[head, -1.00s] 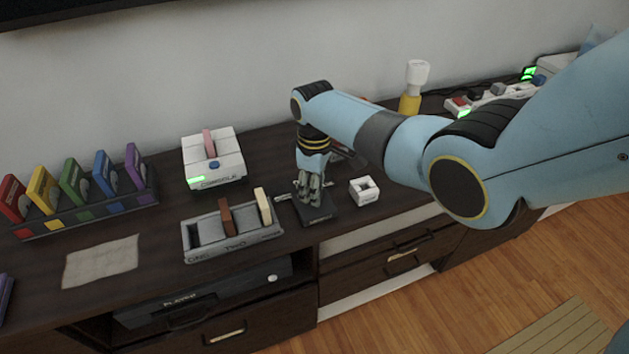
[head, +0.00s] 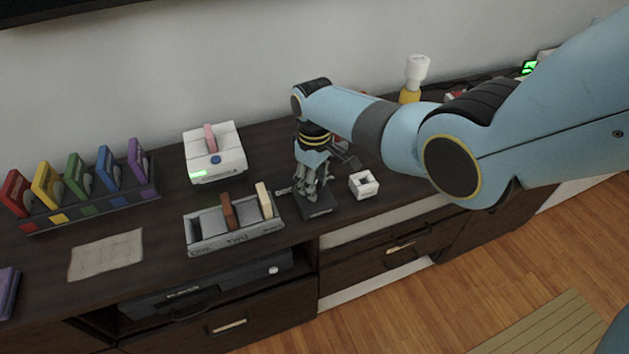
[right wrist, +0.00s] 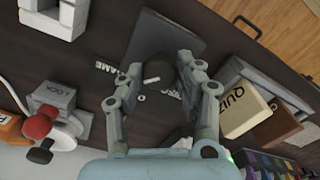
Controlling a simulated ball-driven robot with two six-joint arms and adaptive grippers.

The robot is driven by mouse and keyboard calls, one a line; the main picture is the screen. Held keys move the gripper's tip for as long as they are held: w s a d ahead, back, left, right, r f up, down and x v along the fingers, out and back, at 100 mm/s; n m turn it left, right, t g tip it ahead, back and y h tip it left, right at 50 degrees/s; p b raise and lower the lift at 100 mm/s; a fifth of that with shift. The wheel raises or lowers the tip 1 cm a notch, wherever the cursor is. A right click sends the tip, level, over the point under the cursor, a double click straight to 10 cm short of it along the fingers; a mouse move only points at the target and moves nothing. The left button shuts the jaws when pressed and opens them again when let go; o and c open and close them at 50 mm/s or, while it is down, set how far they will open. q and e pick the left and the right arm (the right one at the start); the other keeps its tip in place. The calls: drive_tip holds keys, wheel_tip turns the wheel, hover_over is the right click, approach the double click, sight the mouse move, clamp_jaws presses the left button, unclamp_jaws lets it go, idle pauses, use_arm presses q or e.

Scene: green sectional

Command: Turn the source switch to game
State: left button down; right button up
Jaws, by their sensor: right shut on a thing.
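The source switch is a dark flat block (head: 320,210) near the front edge of the dark cabinet top. In the right wrist view its dark plate (right wrist: 165,38) shows, with a small dark knob (right wrist: 153,79) between my fingers. White letters reading GAME (right wrist: 118,71) lie to the left of the knob; a second label on the right is partly covered by a finger. My right gripper (head: 313,193) points down onto the switch and is shut on the knob; it also shows in the right wrist view (right wrist: 155,75). My left gripper is not in view.
A white square holder (head: 364,185) stands just right of the switch. A white console (head: 228,160) and a rack of coloured cartridges (head: 90,207) are farther left.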

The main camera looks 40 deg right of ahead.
drive_tip(key=o, duration=1.1)
drive_tip(key=shift+o, duration=0.2)
wheel_tip(320, 180, up, 12)
